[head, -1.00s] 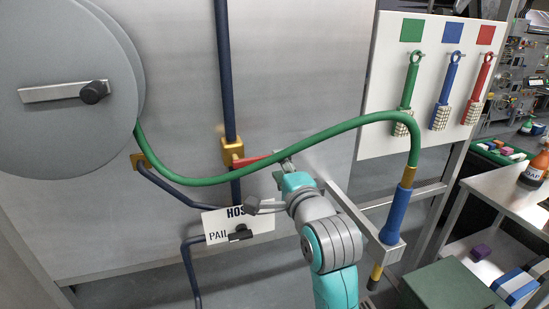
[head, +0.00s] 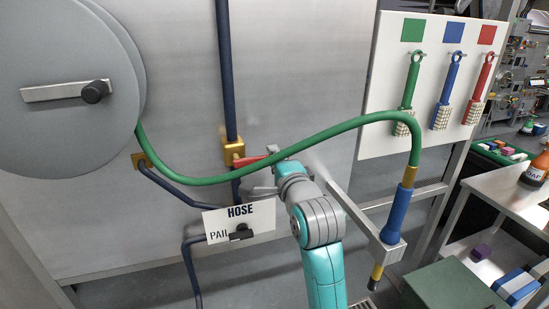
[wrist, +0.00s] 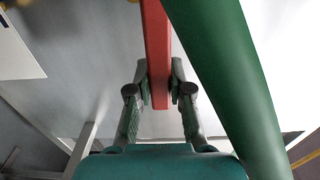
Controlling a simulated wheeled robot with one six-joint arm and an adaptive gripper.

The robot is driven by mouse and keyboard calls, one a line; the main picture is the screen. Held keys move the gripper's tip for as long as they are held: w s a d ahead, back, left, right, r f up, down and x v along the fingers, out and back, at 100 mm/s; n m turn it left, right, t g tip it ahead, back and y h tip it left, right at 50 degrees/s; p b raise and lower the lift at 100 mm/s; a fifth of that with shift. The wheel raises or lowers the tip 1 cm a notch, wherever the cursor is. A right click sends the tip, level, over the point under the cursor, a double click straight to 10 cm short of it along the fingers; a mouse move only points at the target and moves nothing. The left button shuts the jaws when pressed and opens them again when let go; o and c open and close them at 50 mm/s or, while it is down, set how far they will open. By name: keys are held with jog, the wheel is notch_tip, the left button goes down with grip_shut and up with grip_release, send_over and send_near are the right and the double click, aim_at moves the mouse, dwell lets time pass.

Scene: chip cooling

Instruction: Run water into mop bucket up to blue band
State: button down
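A red lever (head: 250,160) sticks out to the right from a brass valve (head: 232,147) on a dark blue pipe. In the wrist view the red lever (wrist: 158,50) runs between the two fingers of my gripper (wrist: 160,82). The pads lie against both of its sides, so the gripper looks shut on it near its free end. In the head view my gripper is mostly hidden behind the green hose and my wrist. A green hose (head: 335,130) passes over the gripper to a blue nozzle (head: 396,214) in a bracket. The mop bucket and its blue band are not in view.
A sign (head: 240,222) reads HOSE and PAIL, with a dark selector knob (head: 241,232). A grey hose reel (head: 65,120) is at left. Green, blue and red brushes hang on a white board (head: 430,90). A green box (head: 452,288) stands at lower right.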

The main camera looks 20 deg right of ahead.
aim_at(267, 155)
jog(key=shift+r, duration=0.15)
jog(key=r+n, duration=0.1)
jog(key=n, duration=0.1)
jog(key=r+n, duration=0.2)
jog(key=shift+a, duration=0.35)
jog(key=r+n, duration=0.1)
jog(key=a+r+n, duration=0.1)
jog(key=n, duration=0.1)
jog(key=shift+n, duration=0.3)
jog(key=shift+a+r+n, duration=0.55)
jog(key=shift+a+n, duration=0.05)
jog(key=shift+n, duration=0.5)
jog(key=c, duration=1)
grip_release()
jog(key=shift+c, duration=0.2)
jog(key=shift+s, duration=0.1)
jog(key=s, duration=1.1)
jog(key=shift+s, duration=0.4)
